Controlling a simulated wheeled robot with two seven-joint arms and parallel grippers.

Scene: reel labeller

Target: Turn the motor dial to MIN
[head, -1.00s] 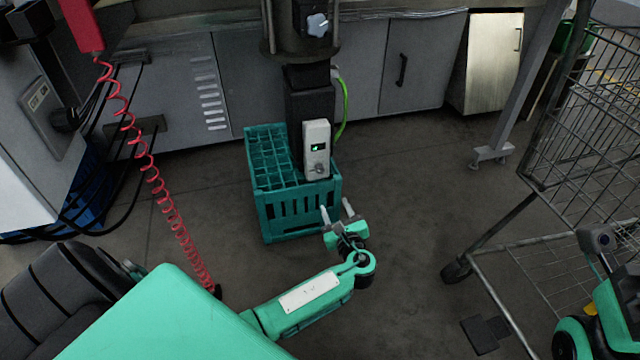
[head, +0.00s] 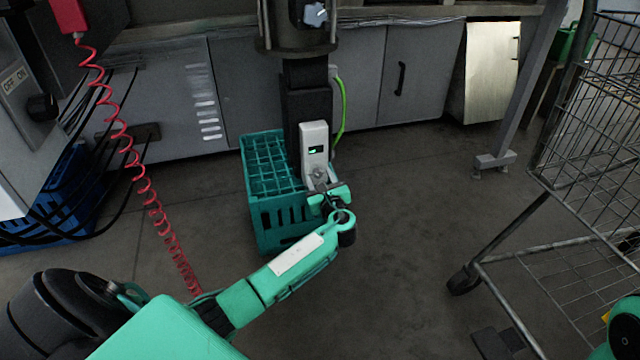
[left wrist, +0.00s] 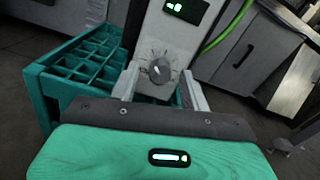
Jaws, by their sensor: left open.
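The motor dial (left wrist: 159,71) is a small round grey knob on the front of a pale control box (head: 314,146), below a small dark display with green digits. In the left wrist view, the dial shows a light pointer mark and scale ticks around it, too small to read. My left gripper (head: 321,182) is open in front of the box. In the left wrist view, its two fingers (left wrist: 160,76) stand on either side of the dial, and I cannot tell whether they touch it. In the head view, the gripper partly hides the dial.
A teal crate (head: 253,180) stands beside and behind the box. A green cable (head: 341,110) runs down by the dark column. A red coiled cord (head: 150,185) hangs at the left. A wire cart (head: 560,215) stands at the right. The floor between is clear.

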